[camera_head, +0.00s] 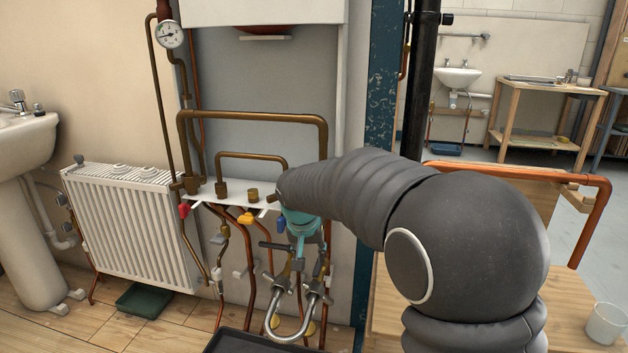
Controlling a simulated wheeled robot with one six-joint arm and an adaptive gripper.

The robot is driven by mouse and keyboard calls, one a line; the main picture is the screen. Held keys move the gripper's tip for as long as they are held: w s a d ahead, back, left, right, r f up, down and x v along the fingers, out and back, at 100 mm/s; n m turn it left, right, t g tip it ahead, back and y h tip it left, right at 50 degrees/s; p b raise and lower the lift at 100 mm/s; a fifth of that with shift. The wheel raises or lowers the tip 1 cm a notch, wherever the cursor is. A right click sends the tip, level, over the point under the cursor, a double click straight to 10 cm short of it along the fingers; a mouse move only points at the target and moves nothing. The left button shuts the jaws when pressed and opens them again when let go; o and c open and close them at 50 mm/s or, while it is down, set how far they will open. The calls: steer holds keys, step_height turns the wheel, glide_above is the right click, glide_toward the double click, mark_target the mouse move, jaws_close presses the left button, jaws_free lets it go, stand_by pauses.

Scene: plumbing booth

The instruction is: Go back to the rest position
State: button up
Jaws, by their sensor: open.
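My dark grey arm reaches from the right side across to the pipework. My gripper (302,252) is at its far end, below a teal wrist part, pointing down in front of the pipes. It is small here, and its fingers are hard to separate from the fittings behind. It is open. A silver U-shaped hose (292,335) hangs just below it between two valves; I cannot tell whether the gripper touches them. A white pipe bracket (222,198) with brass fittings is left of the gripper. My arm hides part of the wall and the blue post.
A white radiator (130,225) and a basin (28,140) stand at left. Red (184,210) and yellow (246,219) valve handles sit beside the gripper. A dark tray (250,343) is at the bottom.

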steer(key=s+d+r+p, duration=0.1)
steer(key=s+d+r, duration=0.2)
steer(key=s, duration=0.7)
steer(key=s+d+r+t+p, duration=0.1)
steer(key=s+d+r+p, duration=0.1)
steer(key=s+d, duration=0.6)
steer(key=s+d+r+n+y+p, duration=0.1)
steer(key=s+d+r, duration=0.3)
steer(key=s, duration=1)
steer(key=shift+d+r+t+p, duration=0.3)
steer(key=shift+d+r+p, duration=0.1)
steer(key=shift+d, duration=0.75)
